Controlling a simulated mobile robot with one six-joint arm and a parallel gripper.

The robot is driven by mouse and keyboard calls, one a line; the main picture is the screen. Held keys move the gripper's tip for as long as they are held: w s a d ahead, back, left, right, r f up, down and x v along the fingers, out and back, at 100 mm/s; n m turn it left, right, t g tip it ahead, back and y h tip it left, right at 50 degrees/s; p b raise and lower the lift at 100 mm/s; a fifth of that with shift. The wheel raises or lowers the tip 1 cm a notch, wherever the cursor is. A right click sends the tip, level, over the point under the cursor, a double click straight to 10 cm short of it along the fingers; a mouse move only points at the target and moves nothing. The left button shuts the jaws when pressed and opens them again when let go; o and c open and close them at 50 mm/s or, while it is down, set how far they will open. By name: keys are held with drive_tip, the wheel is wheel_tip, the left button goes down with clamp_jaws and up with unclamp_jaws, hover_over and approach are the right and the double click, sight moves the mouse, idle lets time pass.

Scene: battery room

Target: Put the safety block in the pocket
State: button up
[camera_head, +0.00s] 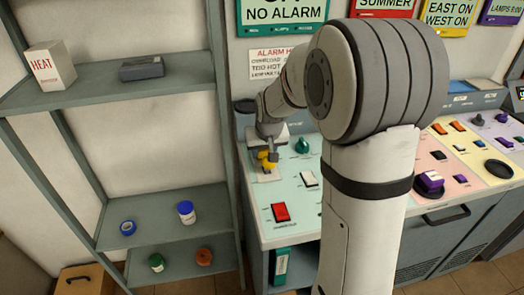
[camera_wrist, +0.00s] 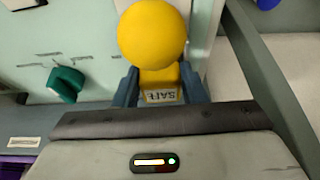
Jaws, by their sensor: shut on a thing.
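The safety block is yellow, with a big round knob and a label reading SAFE; it is in the middle of the wrist view (camera_wrist: 160,76) and small in the head view (camera_head: 268,163). My gripper (camera_wrist: 162,90) is shut on it, a blue-grey finger on each side of its lower part. In the head view my gripper (camera_head: 270,155) is over the left end of the pale green control panel (camera_head: 262,218). A light plate shows just under the block; I cannot tell whether they touch. I cannot make out the pocket.
A green knob (camera_head: 302,146), a white switch (camera_head: 308,179) and a red switch (camera_head: 280,212) stand up from the panel nearby. A grey shelf rack (camera_head: 232,130) stands close on the left, holding a HEAT box (camera_head: 48,66) and several small items.

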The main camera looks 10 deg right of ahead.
drive_tip(key=o, duration=1)
drive_tip(key=shift+f, duration=0.1)
